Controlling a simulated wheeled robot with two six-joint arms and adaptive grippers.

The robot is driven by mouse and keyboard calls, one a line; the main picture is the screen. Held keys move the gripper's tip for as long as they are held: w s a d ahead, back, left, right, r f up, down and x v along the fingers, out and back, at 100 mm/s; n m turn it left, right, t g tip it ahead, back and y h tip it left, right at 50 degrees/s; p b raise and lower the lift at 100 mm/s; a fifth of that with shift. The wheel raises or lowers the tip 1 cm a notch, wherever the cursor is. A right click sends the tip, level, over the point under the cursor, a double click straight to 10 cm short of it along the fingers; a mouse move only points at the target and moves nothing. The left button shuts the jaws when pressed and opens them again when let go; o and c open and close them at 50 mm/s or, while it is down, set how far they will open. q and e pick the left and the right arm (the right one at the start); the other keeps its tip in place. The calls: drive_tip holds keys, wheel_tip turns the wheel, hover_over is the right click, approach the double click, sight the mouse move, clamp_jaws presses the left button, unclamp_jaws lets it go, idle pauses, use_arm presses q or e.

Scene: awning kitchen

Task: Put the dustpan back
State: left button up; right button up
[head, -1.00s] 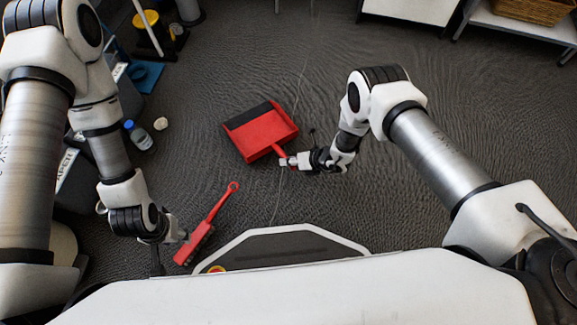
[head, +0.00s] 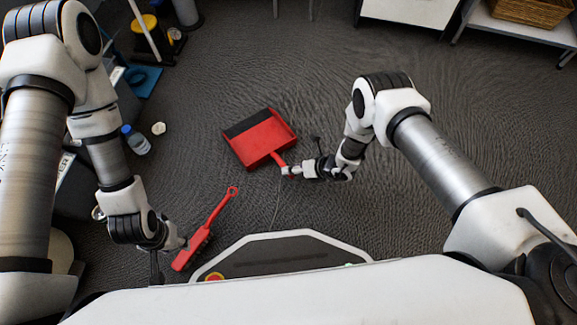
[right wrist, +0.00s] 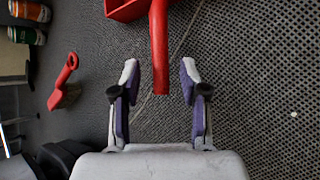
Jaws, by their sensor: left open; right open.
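The red dustpan (head: 262,139) with a dark front edge lies on the dark carpet floor in the head view. Its handle points down and right toward my right gripper (head: 291,171). In the right wrist view the handle (right wrist: 159,50) extends between the two open fingers of my right gripper (right wrist: 159,80), with a gap on both sides. Only a corner of the pan (right wrist: 125,8) shows there. My left gripper (head: 180,243) is open beside a red brush (head: 207,229); the brush also shows in the right wrist view (right wrist: 64,84). I cannot tell whether they touch.
A bottle (head: 136,140) and a small pale round object (head: 158,128) lie on the floor at the left. A white cabinet (head: 408,10) and a shelf with a wicker basket (head: 533,10) stand at the back right. The floor around the dustpan is clear.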

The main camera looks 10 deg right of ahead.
use_arm(q)
wheel_tip(320, 180, up, 5)
drive_tip(key=p, duration=0.3)
drive_tip(key=shift+f, duration=0.15)
use_arm(e)
drive_tip(key=v, duration=0.9)
drive_tip(key=shift+d, duration=0.1)
drive_tip(key=s+d+r+n+g+h, duration=0.2)
drive_tip(key=s+d+n+g, duration=0.15)
drive_tip(key=s+n, duration=0.45)
drive_tip(key=s+d+r+n+g+h, duration=0.1)
drive_tip(key=s+d+n+g+h, duration=0.3)
drive_tip(key=s, duration=0.7)
drive_tip(key=s+d+r+n+g+h, duration=0.25)
drive_tip(key=s+d+r+n, duration=0.35)
drive_tip(key=n, duration=0.4)
drive_tip(key=w+a+r+n+t, duration=0.1)
drive_tip(key=w+r+n+t, duration=0.2)
drive_tip(key=n, duration=0.8)
wheel_tip(320, 180, up, 3)
drive_tip(key=t, duration=0.2)
drive_tip(key=shift+w+t+y, duration=0.3)
drive_tip(key=shift+w+y, duration=0.05)
drive_tip(key=shift+w, duration=0.05)
